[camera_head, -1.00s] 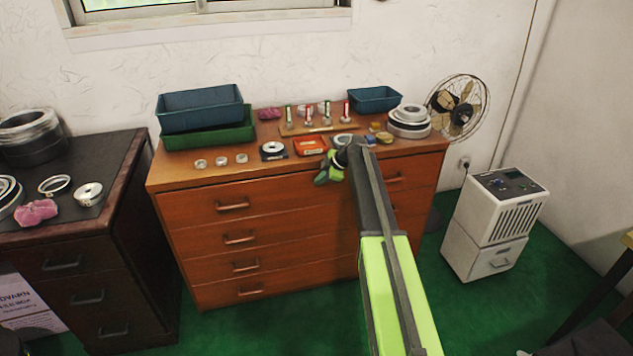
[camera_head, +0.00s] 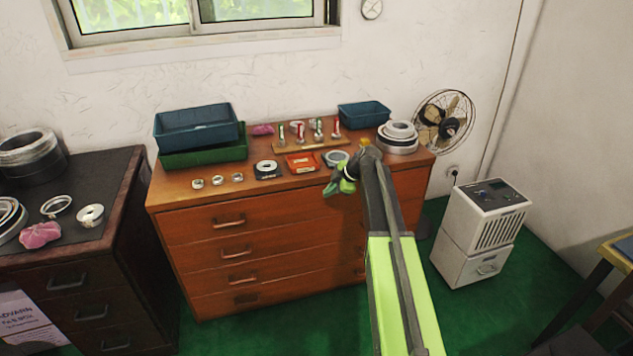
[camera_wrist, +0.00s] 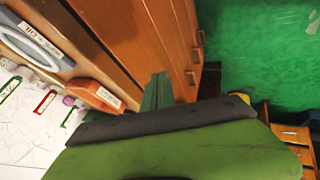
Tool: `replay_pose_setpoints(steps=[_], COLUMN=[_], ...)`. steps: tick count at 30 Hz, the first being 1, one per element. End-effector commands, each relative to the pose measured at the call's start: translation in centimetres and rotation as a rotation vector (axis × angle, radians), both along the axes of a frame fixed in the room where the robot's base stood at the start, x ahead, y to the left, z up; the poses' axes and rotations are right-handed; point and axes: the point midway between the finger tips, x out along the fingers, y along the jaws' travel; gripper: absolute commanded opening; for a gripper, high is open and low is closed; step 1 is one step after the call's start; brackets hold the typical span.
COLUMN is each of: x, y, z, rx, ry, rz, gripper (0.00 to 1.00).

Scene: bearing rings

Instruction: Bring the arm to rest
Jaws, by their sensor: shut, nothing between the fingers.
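My arm reaches up from the bottom of the head view, with a bright green lower link and a dark upper link. My gripper (camera_head: 338,188) hangs at its end, in front of the top front edge of the orange-brown chest of drawers (camera_head: 205,199). Its fingers are shut and hold nothing. In the wrist view the green finger part (camera_wrist: 157,92) shows against the drawer fronts, and my green and dark gripper body fills the lower part.
Rings, an orange-red box (camera_head: 301,163), blue bins (camera_head: 364,114) and a ring stack (camera_head: 397,137) stand on the chest. A dark cabinet (camera_head: 95,235) with rings is at left. A white appliance (camera_head: 484,232) stands at right.

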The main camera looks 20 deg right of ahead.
Motion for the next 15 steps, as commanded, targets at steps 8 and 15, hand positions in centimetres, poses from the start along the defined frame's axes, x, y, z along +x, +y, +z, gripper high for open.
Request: replay_pose_setpoints(steps=[8,15], x=[0.5,-8.1], y=[4.8,15.7], z=[2.4,5.5], rx=[0.0,-0.056], ry=[0.001,0.11], rz=[0.057,0.114], gripper=[0.0,0.0])
